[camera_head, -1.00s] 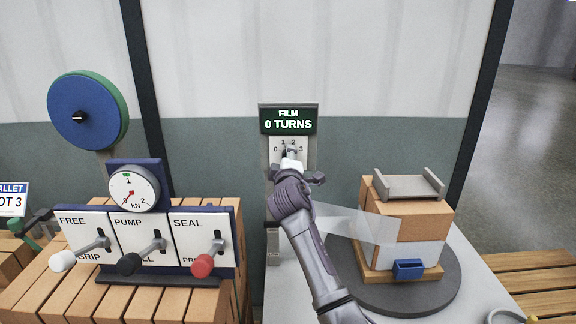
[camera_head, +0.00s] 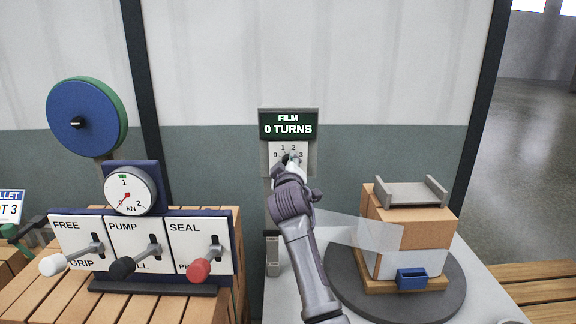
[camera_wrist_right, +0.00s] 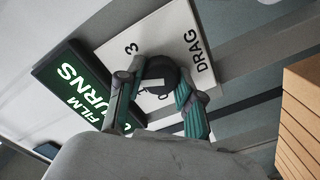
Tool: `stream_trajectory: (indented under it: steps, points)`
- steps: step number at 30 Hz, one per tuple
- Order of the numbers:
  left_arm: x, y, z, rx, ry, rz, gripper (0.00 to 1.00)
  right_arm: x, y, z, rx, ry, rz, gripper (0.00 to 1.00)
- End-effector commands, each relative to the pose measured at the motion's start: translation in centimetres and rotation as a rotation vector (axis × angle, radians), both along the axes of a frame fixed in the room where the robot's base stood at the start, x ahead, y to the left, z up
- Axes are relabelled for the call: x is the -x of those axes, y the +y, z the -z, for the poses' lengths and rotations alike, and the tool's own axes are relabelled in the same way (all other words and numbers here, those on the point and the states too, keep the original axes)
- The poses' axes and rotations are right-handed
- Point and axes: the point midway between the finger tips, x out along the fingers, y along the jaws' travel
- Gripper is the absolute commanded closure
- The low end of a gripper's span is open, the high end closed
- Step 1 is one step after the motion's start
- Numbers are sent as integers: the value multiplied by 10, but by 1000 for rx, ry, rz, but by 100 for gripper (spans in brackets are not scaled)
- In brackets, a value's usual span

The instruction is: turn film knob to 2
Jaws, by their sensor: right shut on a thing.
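The film knob (camera_wrist_right: 160,74) is a dark round knob on a white dial plate (camera_head: 277,149) marked 0 to 3, below a dark display (camera_head: 288,125) reading "FILM 0 TURNS". My right gripper (camera_head: 293,162) reaches up to the dial and covers much of it. In the right wrist view, the right gripper's fingers (camera_wrist_right: 160,88) are shut on the knob, one on each side. The plate also shows "DRAG" there. A pale mark shows on the knob, but which number it points to I cannot tell. My left gripper is not in view.
A lever panel (camera_head: 140,240) with white, black and red handles and a gauge (camera_head: 131,190) stands at left. A turntable (camera_head: 445,290) at right carries a stack of boxes (camera_head: 425,233) with a film sheet reaching toward my right arm.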

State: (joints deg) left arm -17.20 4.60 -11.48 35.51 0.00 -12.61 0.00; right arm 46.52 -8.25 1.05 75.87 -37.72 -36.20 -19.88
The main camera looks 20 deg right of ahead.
Motion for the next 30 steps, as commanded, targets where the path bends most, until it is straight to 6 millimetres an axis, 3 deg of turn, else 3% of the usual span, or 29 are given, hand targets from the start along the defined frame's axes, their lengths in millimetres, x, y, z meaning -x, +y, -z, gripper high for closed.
stream_trajectory:
  steps: [8, 9, 13, 23, 30]
  points:
    - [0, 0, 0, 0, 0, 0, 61, 0, 0, 3, -2, 5, 0, 99]
    - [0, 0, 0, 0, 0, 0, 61, 0, 0, 3, -2, 5, 0, 61]
    - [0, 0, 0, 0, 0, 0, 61, 0, 0, 2, 0, 4, 0, 39]
    - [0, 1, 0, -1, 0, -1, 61, 1, 1, 1, 1, 2, 0, 39]
    - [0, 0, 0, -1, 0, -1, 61, 29, 8, 2, 0, 1, -1, 39]
